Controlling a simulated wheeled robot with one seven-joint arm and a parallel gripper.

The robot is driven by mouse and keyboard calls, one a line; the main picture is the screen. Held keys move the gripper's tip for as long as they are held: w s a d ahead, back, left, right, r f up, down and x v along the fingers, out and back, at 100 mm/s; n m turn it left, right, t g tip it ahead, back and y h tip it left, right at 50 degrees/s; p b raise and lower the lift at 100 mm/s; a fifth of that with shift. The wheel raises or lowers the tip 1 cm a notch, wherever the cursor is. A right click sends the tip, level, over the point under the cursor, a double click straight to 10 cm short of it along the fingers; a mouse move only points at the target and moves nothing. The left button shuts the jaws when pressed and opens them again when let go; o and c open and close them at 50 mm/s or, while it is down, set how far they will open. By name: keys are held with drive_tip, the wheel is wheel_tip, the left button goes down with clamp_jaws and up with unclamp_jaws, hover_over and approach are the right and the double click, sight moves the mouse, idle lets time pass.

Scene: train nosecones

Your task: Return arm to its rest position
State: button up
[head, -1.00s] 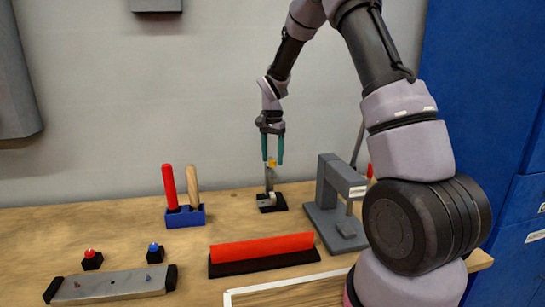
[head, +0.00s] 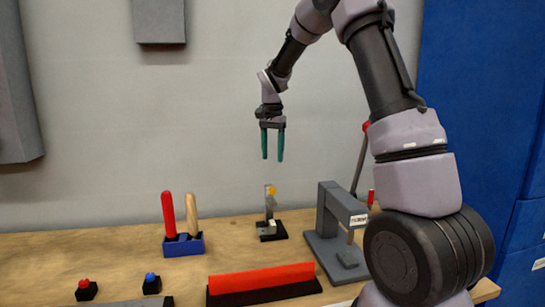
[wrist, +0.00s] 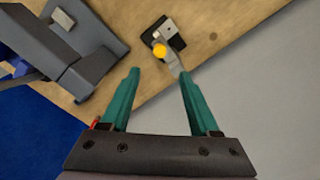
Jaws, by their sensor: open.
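My gripper (head: 272,144) hangs in the air in the head view, its two teal fingers pointing down, open with nothing between them. It is well above a small grey stand with a yellow knob (head: 270,200) on a black base near the back of the table. In the wrist view my gripper (wrist: 158,85) shows both fingers spread, with the yellow-knobbed stand (wrist: 165,52) beyond the tips and apart from them. My arm arches up and over from the right side of the head view.
A grey press (head: 330,225) stands right of the stand on the wooden table (head: 130,250). A blue holder (head: 184,244) with a red and a wooden handle is to the left. A red bar (head: 262,280) lies in front. Red (head: 85,288) and blue (head: 151,283) buttons sit front left.

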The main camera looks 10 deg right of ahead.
drive_tip(key=s+d+r+n+t, duration=0.1)
drive_tip(key=s+d+r+t, duration=0.1)
drive_tip(key=s+r, duration=0.55)
drive_tip(key=s+d+r+n+t+y, duration=0.1)
drive_tip(key=s+d+r+n+t, duration=0.1)
drive_tip(key=s, duration=0.9)
drive_tip(key=s+d+r+n+t+y, duration=0.1)
drive_tip(key=s+r+t, duration=0.2)
drive_tip(key=s, duration=0.8)
drive_tip(key=shift+s+d+r+n, duration=0.4)
drive_tip(key=shift+r, duration=0.05)
